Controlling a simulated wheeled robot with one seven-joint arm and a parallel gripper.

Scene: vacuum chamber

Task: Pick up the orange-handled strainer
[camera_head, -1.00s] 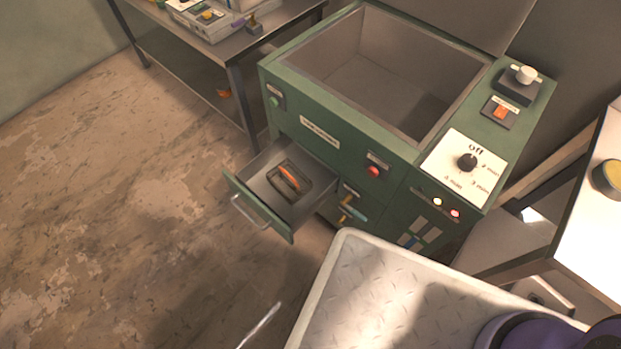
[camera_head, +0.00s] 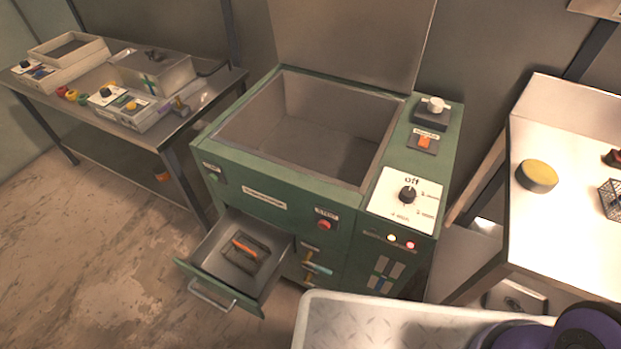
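A dark, squarish object with an orange handle (camera_head: 244,247), which looks like the strainer, lies in the open drawer (camera_head: 217,264) at the lower left of the green machine. The handle faces up. My gripper is not in view, so I cannot see whether it is open or shut. Part of my dark purple arm shows at the bottom right corner.
The green vacuum chamber (camera_head: 275,176) has its lid raised and looks empty inside. A metal table (camera_head: 180,124) with several devices stands left. A white table (camera_head: 560,215) with a yellow round item (camera_head: 537,176) stands right. Open floor lies front left.

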